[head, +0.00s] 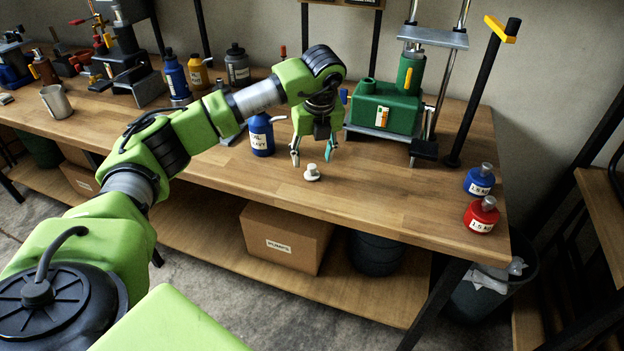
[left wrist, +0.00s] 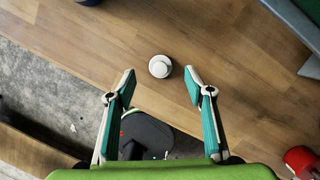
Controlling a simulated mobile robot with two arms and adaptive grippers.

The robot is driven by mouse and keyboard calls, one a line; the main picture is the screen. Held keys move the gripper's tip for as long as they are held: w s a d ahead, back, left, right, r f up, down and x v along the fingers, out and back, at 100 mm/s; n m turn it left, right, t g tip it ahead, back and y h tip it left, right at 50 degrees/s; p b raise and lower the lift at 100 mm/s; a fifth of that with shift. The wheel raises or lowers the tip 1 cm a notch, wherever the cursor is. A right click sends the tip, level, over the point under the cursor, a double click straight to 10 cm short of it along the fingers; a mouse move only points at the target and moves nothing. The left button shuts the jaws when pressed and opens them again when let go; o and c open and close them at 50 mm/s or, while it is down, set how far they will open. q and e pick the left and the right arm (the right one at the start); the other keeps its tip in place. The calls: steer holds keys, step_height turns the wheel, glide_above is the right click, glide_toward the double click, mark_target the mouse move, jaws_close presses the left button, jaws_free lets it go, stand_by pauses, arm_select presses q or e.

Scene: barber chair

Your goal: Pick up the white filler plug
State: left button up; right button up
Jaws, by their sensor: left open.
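The white filler plug (head: 312,172) stands on the wooden bench top (head: 400,195), close to the front edge. In the left wrist view the plug (left wrist: 160,66) is a small round white cap, seen from above, just beyond the fingertips and roughly midway between them. My left gripper (head: 313,158) points down above the bench, right by the plug; its fingers are spread with nothing between them. It also shows in the left wrist view (left wrist: 158,80), with both teal-padded fingers apart. No contact with the plug shows. My right gripper is not in view.
A green pump unit (head: 384,108) with upright posts stands behind and right of the gripper. A blue bottle (head: 261,136) stands close on its left. The bench around the plug is clear.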

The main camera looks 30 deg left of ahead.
mark_target(312, 166)
arm_select(q)
steer(key=b+x, duration=0.3)
steer(key=x, duration=0.1)
steer(key=shift+s+f, duration=0.1)
steer(key=shift+f, duration=0.5)
steer(key=shift+r, duration=0.1)
steer(key=c, duration=1)
